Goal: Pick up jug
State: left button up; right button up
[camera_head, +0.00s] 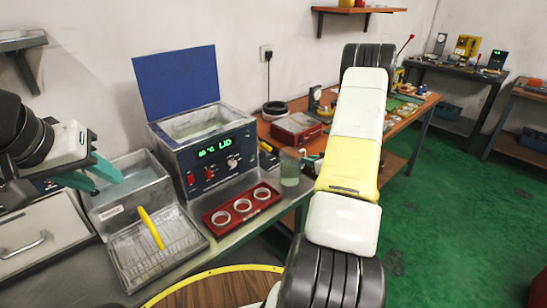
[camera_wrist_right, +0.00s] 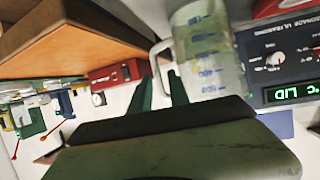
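The jug (camera_head: 290,168) is a clear, pale-green measuring jug standing at the right end of the steel counter. In the right wrist view the jug (camera_wrist_right: 208,50) shows blue graduation marks, and its pale handle (camera_wrist_right: 156,58) points toward my right gripper (camera_wrist_right: 160,82). That gripper's two dark green fingers are apart, with the handle at or just beyond their tips; I cannot tell if they touch it. In the head view my right gripper (camera_head: 309,160) is mostly hidden behind my own arm. My left gripper (camera_head: 107,180) is open and empty over the steel basin.
An ultrasonic cleaner (camera_head: 207,150) with a raised blue lid stands left of the jug. A red tray (camera_head: 222,225) with three rings lies in front. A wire basket (camera_head: 130,262) with a yellow handle sits further left. A red box (camera_head: 296,129) is behind the jug.

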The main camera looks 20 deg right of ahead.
jog(key=w+f, duration=0.2)
jog(key=w, duration=0.1)
jog(key=shift+w+a+f, duration=0.15)
jog(key=shift+w+f, duration=0.15)
jog(key=shift+w, duration=0.3)
grip_shut()
dwell(0.9)
